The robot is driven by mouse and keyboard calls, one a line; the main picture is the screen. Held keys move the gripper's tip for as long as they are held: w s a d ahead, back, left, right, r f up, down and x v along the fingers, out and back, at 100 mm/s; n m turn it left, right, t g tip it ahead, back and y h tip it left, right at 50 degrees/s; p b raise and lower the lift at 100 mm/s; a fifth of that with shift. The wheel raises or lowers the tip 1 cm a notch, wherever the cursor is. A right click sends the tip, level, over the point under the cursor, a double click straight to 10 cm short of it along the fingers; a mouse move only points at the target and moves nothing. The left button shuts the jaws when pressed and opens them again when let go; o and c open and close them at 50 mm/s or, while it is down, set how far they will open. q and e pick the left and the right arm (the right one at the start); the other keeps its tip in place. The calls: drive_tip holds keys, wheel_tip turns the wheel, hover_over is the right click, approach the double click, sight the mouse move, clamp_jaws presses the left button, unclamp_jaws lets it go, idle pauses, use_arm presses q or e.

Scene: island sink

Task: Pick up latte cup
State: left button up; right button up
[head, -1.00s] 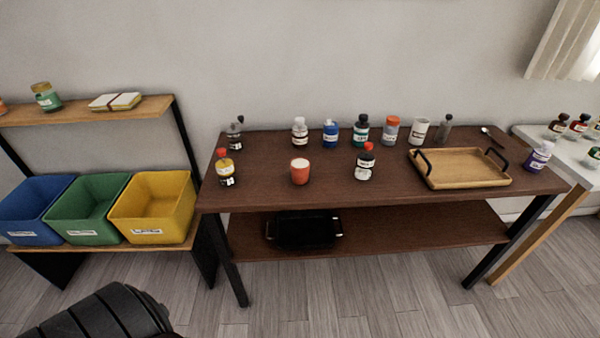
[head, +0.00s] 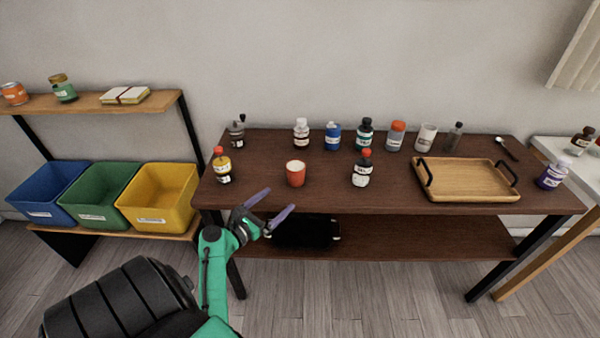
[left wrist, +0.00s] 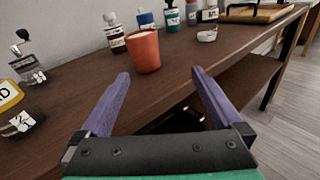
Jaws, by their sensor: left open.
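The latte cup looks to be the small orange-red cup (head: 296,175) with a pale top, upright near the front edge of the dark wooden table (head: 330,196). In the left wrist view the cup (left wrist: 144,52) stands ahead, beyond the fingertips and a little left of the middle between them. My left gripper (head: 276,203) has purple fingers spread open and empty, just in front of the table's front edge, below and left of the cup. In the left wrist view the gripper (left wrist: 158,80) points at the cup without touching it. My right gripper is not in view.
A yellow-labelled bottle (head: 222,166) stands left of the cup and a red-capped bottle (head: 362,169) right of it. Several bottles line the back. A wooden tray (head: 470,196) lies at the right. A black tray (head: 300,232) sits on the lower shelf.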

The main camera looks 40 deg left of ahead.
sight(290, 176)
use_arm(q)
drive_tip(key=w+a+b, duration=0.1)
drive_tip(key=w, duration=0.3)
drive_tip(key=w+a+n+b, duration=0.1)
drive_tip(key=w+b, duration=0.1)
drive_tip(key=w, duration=0.3)
drive_tip(key=w+a+n+y+b, duration=0.1)
drive_tip(key=w+b, duration=0.1)
drive_tip(key=w, duration=0.2)
drive_tip(key=shift+w+a+r+t, duration=0.2)
drive_tip(key=shift+r+t, duration=0.15)
drive_tip(key=shift+t, duration=0.05)
drive_tip(key=shift+w, duration=0.25)
drive_tip(key=shift+r, duration=0.1)
drive_tip(key=shift+c, duration=0.6)
drive_tip(key=shift+s, duration=0.1)
drive_tip(key=c, duration=1.4)
drive_tip(key=shift+r, duration=0.15)
